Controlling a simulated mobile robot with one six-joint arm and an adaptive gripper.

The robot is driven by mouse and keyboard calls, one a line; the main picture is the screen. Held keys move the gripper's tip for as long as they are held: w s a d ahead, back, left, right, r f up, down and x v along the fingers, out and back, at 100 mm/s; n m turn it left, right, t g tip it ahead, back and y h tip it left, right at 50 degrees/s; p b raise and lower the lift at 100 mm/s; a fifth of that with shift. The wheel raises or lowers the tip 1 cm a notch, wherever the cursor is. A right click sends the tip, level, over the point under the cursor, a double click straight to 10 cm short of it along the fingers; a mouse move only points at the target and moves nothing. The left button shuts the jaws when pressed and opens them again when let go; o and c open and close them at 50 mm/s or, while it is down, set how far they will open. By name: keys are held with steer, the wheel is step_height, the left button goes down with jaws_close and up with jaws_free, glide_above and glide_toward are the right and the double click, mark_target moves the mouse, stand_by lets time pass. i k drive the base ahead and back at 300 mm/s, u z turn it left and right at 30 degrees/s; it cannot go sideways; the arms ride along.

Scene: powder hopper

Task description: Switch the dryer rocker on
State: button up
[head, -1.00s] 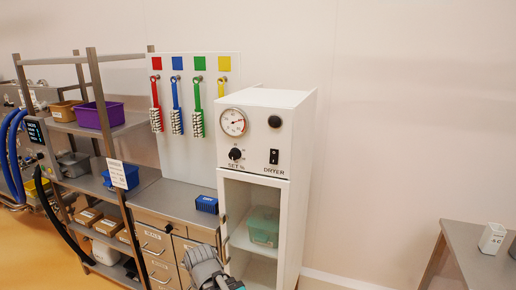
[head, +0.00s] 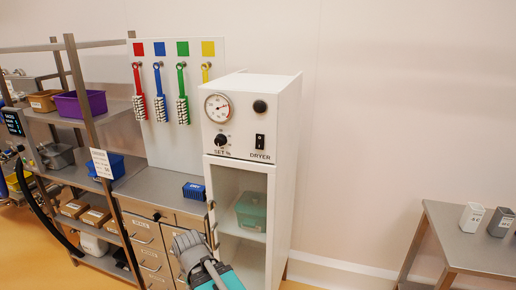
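The dryer rocker (head: 260,141) is a small black switch on the front panel of the white dryer cabinet (head: 286,133), just above the label "DRYER". Which way it is tipped is too small to tell. A round gauge (head: 218,107), a black knob (head: 221,140) marked "SET %" and a round black part (head: 260,106) share the panel. My gripper (head: 188,241) is at the bottom of the view, below and left of the rocker and well apart from it, in front of the drawers. Its fingers are too small and angled to show whether they are open.
The cabinet's open lower bay holds a green bin (head: 251,210). A blue box (head: 194,191) sits on the steel counter (head: 160,190) to the left. Coloured brushes (head: 160,95) hang on a board behind. A steel table (head: 470,245) stands at right. The wall between is clear.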

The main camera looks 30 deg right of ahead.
mark_target(260, 139)
steer(key=u, duration=0.5)
steer(key=k, duration=0.95)
steer(key=z, duration=0.6)
steer(key=i, duration=0.5)
steer(key=u, duration=0.1)
